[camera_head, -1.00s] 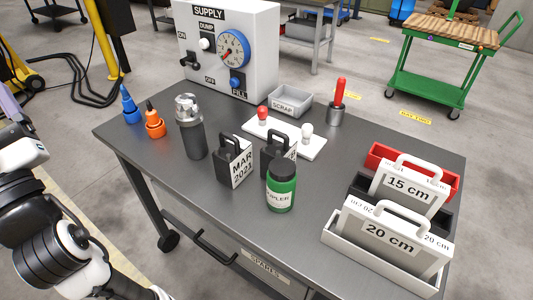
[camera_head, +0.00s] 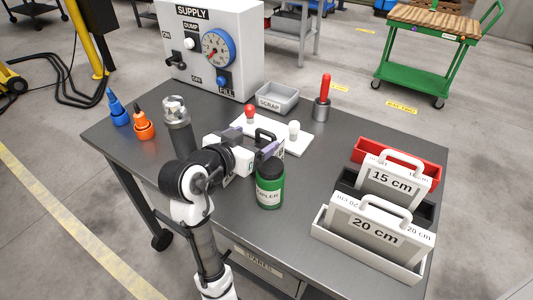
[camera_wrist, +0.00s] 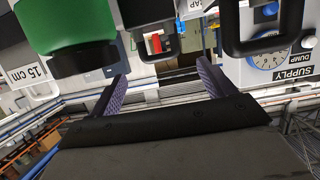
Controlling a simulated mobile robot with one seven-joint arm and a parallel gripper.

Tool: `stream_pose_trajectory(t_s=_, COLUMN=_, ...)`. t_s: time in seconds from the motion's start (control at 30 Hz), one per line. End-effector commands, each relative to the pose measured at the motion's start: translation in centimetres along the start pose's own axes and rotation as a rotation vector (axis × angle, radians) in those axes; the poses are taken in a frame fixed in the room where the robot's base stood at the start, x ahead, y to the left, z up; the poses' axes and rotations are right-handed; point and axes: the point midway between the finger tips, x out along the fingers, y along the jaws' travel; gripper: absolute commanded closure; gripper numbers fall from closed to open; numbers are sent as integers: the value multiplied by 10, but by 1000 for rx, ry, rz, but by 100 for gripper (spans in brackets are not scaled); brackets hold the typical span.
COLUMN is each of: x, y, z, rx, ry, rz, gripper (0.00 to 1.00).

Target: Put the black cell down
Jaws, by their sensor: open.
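Two black cells with loop handles stand close together on the grey table. In the head view my arm covers most of the left one, which carried a "MAR 2021" label earlier. The handle of the other black cell (camera_head: 268,134) shows behind my gripper (camera_head: 252,143). The wrist view is upside down. There my gripper (camera_wrist: 160,88) is open, with nothing between its purple-grey fingers. One cell's black handle (camera_wrist: 232,48) is at upper right, and another black handle shows at top centre. I cannot tell the exact gap from fingers to handles.
A green bottle (camera_head: 270,185) stands close right of my gripper. A white plate (camera_head: 303,142) with red and white knobs lies behind. A grey cylinder (camera_head: 180,137) stands left. Slotted trays with "15 cm" (camera_head: 388,185) and "20 cm" (camera_head: 370,233) blocks are right. The front table strip is clear.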

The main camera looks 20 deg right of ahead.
Motion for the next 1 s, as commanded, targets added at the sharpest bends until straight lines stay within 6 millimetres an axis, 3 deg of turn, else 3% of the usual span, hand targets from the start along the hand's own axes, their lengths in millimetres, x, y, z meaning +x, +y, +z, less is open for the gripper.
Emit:
stream_pose_trajectory(t_s=0.1, x=20, y=0, z=-2, rx=-3, ry=-1, rz=2, gripper=18)
stream_pose_trajectory(t_s=0.37, x=40, y=-1, z=-1, rx=-2, ry=0, rz=-2, gripper=18)
stream_pose_trajectory(t_s=0.63, x=80, y=-1, z=-2, rx=-2, ry=0, rz=-3, gripper=18)
stream_pose_trajectory(t_s=0.97, x=88, y=-1, z=0, rx=-1, ry=2, rz=-4, gripper=18)
stream_pose_trajectory(t_s=1.0, x=88, y=-1, z=0, rx=-1, ry=2, rz=-4, gripper=23)
